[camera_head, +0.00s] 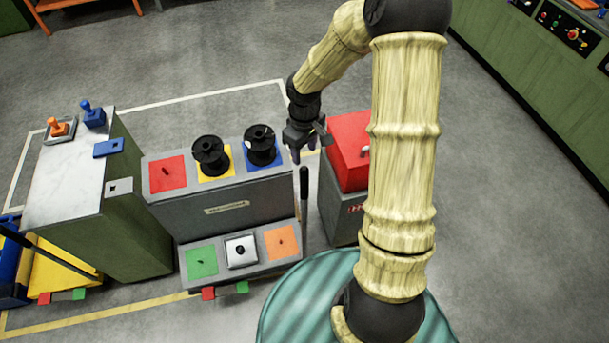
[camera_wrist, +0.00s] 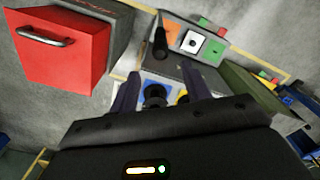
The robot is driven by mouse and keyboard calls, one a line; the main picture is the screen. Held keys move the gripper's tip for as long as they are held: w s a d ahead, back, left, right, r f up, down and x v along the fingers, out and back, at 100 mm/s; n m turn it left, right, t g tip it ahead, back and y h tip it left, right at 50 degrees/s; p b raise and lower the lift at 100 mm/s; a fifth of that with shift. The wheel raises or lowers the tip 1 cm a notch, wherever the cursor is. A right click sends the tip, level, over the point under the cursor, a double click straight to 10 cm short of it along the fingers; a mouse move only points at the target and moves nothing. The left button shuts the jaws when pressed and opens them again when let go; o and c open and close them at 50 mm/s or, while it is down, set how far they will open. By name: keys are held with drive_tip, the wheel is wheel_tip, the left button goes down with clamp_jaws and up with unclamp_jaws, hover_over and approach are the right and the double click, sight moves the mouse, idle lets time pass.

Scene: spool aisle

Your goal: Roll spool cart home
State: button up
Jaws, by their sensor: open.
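The grey stepped cart (camera_head: 262,203) with two black spools looks like the spool cart. One spool (camera_head: 211,156) stands on its yellow square and the other (camera_head: 261,145) on its blue square; the red square (camera_head: 168,174) is bare. A black upright handle (camera_head: 304,192) rises at its right end; it also shows in the wrist view (camera_wrist: 160,42). My gripper (camera_head: 310,148) is open and empty, above and beyond the handle, right of the blue-square spool. In the wrist view my two fingers (camera_wrist: 162,84) point toward the cart, apart from everything. The cart's wheels are hidden.
A grey cabinet with a red box (camera_head: 348,135) stands close right of the cart. A white-topped green cabinet (camera_head: 70,178) stands close left, with a yellow-and-blue unit (camera_head: 60,275) beyond it. White and yellow lines mark the floor. Open floor lies behind the cart.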

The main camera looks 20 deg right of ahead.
sight(304, 177)
wheel_tip(304, 177, down, 13)
drive_tip(key=shift+r+p, duration=0.15)
drive_tip(key=shift+p, duration=0.3)
clamp_jaws()
